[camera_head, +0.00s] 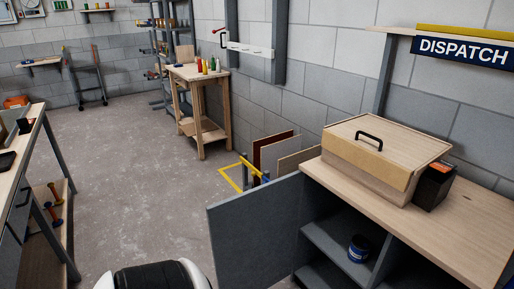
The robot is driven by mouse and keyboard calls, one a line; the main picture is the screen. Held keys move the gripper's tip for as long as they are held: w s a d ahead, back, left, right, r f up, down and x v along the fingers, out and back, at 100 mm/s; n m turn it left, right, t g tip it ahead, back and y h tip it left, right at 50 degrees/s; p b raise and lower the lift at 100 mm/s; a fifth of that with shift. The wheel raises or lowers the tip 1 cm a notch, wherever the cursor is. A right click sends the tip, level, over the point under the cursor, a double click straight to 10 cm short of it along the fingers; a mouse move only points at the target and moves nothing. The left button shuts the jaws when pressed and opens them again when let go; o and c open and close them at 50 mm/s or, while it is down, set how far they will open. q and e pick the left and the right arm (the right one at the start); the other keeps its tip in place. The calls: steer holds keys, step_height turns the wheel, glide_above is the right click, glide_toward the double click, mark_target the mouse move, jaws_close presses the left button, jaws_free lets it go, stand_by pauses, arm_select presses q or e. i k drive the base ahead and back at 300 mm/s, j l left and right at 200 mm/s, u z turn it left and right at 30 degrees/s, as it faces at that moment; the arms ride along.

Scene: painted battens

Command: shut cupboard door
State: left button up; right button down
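The cupboard (440,219) stands at the right under a light wood top. Its grey door (253,235) stands wide open, swung out to the left of the opening. Inside, a dark blue tin (359,248) sits on a grey shelf (335,243). Neither of my grippers is in view. A black and white rounded part at the bottom edge appears to be mine, close to the door's left side.
A wooden box (370,165) with a black handle and a black-orange case (434,185) sit on the cupboard top. Boards (275,152) lean against the wall behind the door. A workbench (20,160) stands at left. The middle floor (130,170) is clear.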

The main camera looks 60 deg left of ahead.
mark_target(252, 232)
steer(key=j+z, duration=0.1)
steer(key=j, duration=0.55)
steer(key=k+j+z, duration=0.1)
steer(key=j, duration=0.55)
steer(key=k+j+z, duration=0.15)
steer(key=j, duration=0.45)
steer(key=k+j+z, duration=0.1)
steer(key=j, duration=0.55)
steer(key=k+j+z, duration=0.1)
steer(key=j, duration=0.5)
steer(key=k+j+z, duration=0.1)
steer(key=j, duration=0.5)
steer(key=k+j+z, duration=0.15)
steer(key=k+j, duration=0.15)
steer(key=j, duration=0.3)
steer(key=k+j+z, duration=0.1)
steer(key=j, duration=0.45)
steer(key=k, duration=0.1)
